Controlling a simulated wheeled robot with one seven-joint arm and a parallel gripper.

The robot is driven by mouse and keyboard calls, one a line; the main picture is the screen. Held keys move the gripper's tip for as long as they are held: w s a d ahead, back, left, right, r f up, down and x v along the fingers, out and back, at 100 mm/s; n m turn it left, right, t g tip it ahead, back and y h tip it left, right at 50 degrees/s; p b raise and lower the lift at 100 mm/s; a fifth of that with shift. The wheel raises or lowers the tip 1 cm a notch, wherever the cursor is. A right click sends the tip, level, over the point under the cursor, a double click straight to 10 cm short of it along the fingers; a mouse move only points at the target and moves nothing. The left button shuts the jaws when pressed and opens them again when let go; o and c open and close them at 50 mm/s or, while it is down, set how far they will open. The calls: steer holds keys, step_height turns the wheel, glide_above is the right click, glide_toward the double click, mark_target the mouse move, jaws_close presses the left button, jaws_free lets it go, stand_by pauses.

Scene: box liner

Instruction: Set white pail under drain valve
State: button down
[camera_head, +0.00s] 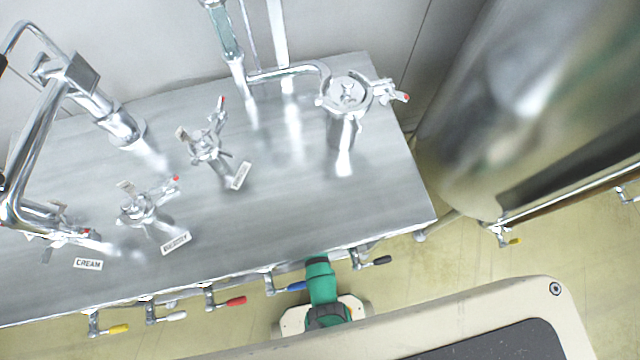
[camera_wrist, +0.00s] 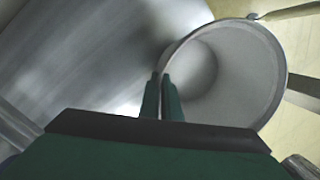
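In the wrist view the white pail (camera_wrist: 235,80) is right of centre, its round mouth facing the camera and its inside looking empty. My gripper (camera_wrist: 163,85) has its two green fingers close together at the pail's left rim, with the thin wall between them. In the head view, drain valves with yellow (camera_head: 118,329), white (camera_head: 176,316), red (camera_head: 236,301), blue (camera_head: 291,286) and black (camera_head: 376,261) handles line the table's front edge. Another yellow-handled valve (camera_head: 500,236) hangs below the big tank. The pail and gripper are hidden in the head view.
A metal table (camera_head: 290,215) carries labelled valve fittings and pipes. A large shiny tank (camera_head: 510,110) stands at the right. A broad grey metal surface (camera_wrist: 80,55) lies close left of the pail in the wrist view. Pale yellow floor (camera_head: 455,270) is open between table and tank.

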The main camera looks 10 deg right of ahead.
steer(key=shift+f, duration=2.2)
steer(key=c, duration=2)
jaws_free()
steer(key=shift+r, duration=0.15)
step_height(320, 180, up, 12)
steer(key=a, duration=0.2)
steer(key=shift+s+f, duration=0.2)
steer(key=shift+s, duration=0.1)
